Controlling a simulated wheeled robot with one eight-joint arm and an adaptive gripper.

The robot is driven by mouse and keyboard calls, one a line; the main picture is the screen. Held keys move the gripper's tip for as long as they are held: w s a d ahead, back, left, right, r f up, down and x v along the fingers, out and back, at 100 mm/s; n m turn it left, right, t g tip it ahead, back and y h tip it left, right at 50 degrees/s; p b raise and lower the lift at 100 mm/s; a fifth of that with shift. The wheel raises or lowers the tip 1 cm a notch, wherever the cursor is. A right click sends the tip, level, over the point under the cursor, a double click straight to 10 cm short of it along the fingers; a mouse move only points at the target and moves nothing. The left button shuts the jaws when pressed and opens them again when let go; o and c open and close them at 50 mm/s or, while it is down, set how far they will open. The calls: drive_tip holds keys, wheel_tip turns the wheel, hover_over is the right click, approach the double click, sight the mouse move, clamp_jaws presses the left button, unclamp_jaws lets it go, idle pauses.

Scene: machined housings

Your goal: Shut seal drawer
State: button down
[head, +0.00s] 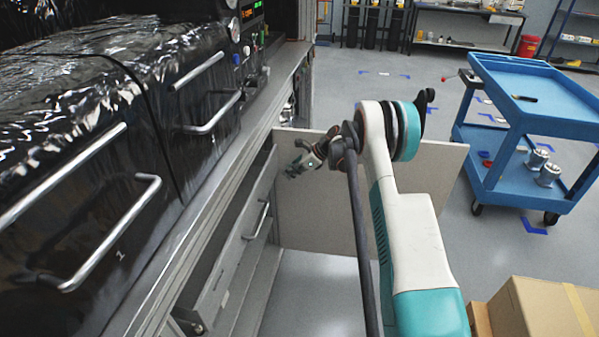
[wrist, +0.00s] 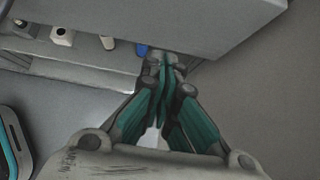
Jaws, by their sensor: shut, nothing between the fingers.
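A grey drawer front (head: 238,255) with bar handles stands out from the cabinet at the lower left of the head view, with a dark gap behind its top edge. I cannot tell from a label whether it is the seal drawer. My gripper (head: 295,170) is beyond the handle, near the drawer's far end and in front of a pale upright panel (head: 330,205). In the wrist view my gripper (wrist: 162,62) has its fingers together and empty, with the tips close to a pale grey panel edge. Contact there cannot be told.
Small white items (wrist: 62,36) and a blue one (wrist: 142,49) show beside a ledge in the wrist view. A blue cart (head: 510,100) stands at the right, and a cardboard box (head: 540,310) at the lower right. Floor between cart and panel is clear.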

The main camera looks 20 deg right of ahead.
drive_tip(key=shift+w+a+r+b, duration=0.1)
drive_tip(key=shift+w+a+b, duration=0.1)
drive_tip(key=shift+w+a, duration=0.35)
drive_tip(key=shift+w+a+b, duration=0.15)
drive_tip(key=shift+w+a, duration=0.1)
drive_tip(key=shift+a, duration=0.45)
